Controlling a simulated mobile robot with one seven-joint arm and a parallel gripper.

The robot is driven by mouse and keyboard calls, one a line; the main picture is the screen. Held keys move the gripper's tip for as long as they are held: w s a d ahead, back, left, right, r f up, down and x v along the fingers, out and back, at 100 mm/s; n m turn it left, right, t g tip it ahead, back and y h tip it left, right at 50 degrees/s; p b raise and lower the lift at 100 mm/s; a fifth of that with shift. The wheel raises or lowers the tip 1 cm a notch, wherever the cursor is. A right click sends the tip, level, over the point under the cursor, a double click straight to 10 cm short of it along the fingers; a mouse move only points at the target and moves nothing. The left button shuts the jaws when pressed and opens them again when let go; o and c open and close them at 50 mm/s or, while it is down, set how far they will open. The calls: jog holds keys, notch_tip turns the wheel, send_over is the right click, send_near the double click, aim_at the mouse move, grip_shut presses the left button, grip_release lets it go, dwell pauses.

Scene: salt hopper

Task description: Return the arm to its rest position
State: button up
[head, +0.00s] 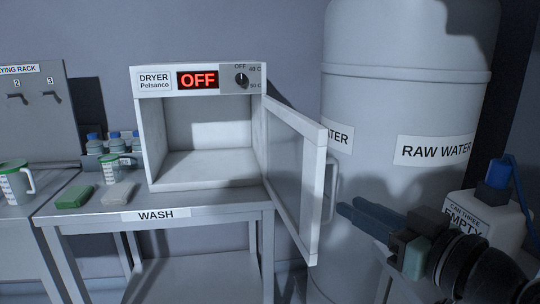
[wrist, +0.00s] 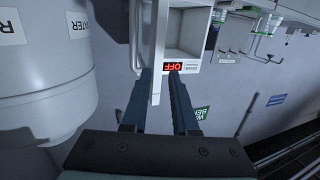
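My gripper (head: 348,208) is at the lower right of the head view, in front of the raw water tank and right of the open dryer door. In the wrist view my gripper (wrist: 159,76) shows two dark fingers with a clear gap between them and nothing held. My arm reaches in from the lower right corner of the head view.
The dryer (head: 203,182) stands on the wash table (head: 100,211), empty, reading OFF. Its door (head: 309,180) swings out close to my fingers. The raw water tank (head: 400,105) is behind. A white can (head: 490,215) labelled EMPTY stands beside my arm.

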jog(key=s+a+r+m+t+h, duration=0.1)
jog(key=a+r+m+t+h, duration=0.2)
jog(key=r, duration=0.4)
jog(key=s+a+r+t+h, duration=0.2)
jog(key=a+r+t+h, duration=0.15)
jog(key=a+r, duration=0.3)
jog(key=s+a+r+m+t+h, duration=0.1)
jog(key=s+a+r+t, duration=0.15)
jog(key=s+r, duration=0.35)
jog(key=s+a+r+m+t+h, duration=0.1)
jog(key=s+a+r+m+t, duration=0.1)
jog(key=s+r+t, duration=0.4)
notch_tip(320, 180, up, 17)
jog(key=g+p, duration=0.2)
jog(key=p, duration=1.7)
jog(key=shift+w+d+r+g, duration=0.15)
jog(key=shift+d+g, duration=0.15)
jog(key=shift+d, duration=0.15)
jog(key=shift+y, duration=0.25)
